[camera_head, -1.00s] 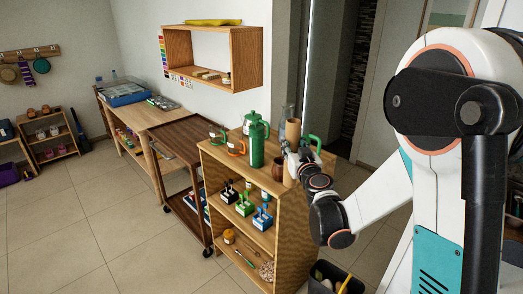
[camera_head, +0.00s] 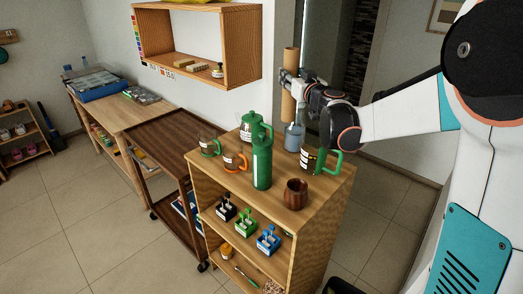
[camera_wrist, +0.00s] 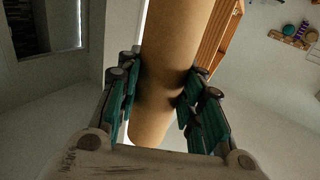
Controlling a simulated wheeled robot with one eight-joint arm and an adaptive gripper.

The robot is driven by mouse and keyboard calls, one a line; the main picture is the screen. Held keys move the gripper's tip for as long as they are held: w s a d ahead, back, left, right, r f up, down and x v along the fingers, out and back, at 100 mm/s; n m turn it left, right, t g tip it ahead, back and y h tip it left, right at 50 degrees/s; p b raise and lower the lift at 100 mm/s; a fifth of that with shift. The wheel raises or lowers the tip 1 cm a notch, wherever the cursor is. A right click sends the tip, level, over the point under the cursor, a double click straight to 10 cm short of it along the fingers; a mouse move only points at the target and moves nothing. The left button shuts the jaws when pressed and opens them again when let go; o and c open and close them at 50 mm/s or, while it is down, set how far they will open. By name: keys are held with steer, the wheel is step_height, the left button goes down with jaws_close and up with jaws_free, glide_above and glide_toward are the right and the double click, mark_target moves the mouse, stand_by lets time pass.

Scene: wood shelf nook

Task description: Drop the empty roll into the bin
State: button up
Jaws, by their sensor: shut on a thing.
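The empty roll (camera_head: 291,75) is a tall brown cardboard tube. My gripper (camera_head: 289,88) is shut on it and holds it upright in the air above the back right of the wooden shelf unit. In the wrist view the roll (camera_wrist: 175,50) stands between the two teal-padded fingers (camera_wrist: 163,97), which press on its sides. A dark container (camera_head: 342,287) is cut off at the bottom edge, at the right foot of the shelf unit; it may be the bin. Its inside is mostly out of view.
The shelf unit top (camera_head: 325,190) holds a green bottle (camera_head: 262,160), a green pitcher (camera_head: 251,128), a blue-grey bottle (camera_head: 294,137), a wooden cup (camera_head: 296,194) and several mugs. A wall shelf (camera_head: 240,45) hangs to the left. Floor (camera_head: 385,205) right of the unit is clear.

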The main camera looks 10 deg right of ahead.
mark_target(291, 119)
steer(key=f+b, duration=0.1)
steer(key=f, duration=0.4)
steer(key=f+b, duration=0.2)
steer(key=f, duration=0.2)
steer(key=w+f+b, duration=0.1)
steer(key=f, duration=0.4)
steer(key=shift+f+b, duration=0.3)
steer(key=shift+b, duration=0.05)
steer(key=shift+s+f+b, duration=0.15)
steer(key=shift+f+b, duration=0.65)
steer(key=shift+f, duration=1.8)
steer(key=shift+f, duration=0.2)
steer(key=o, duration=0.8)
steer(key=shift+r, duration=0.15)
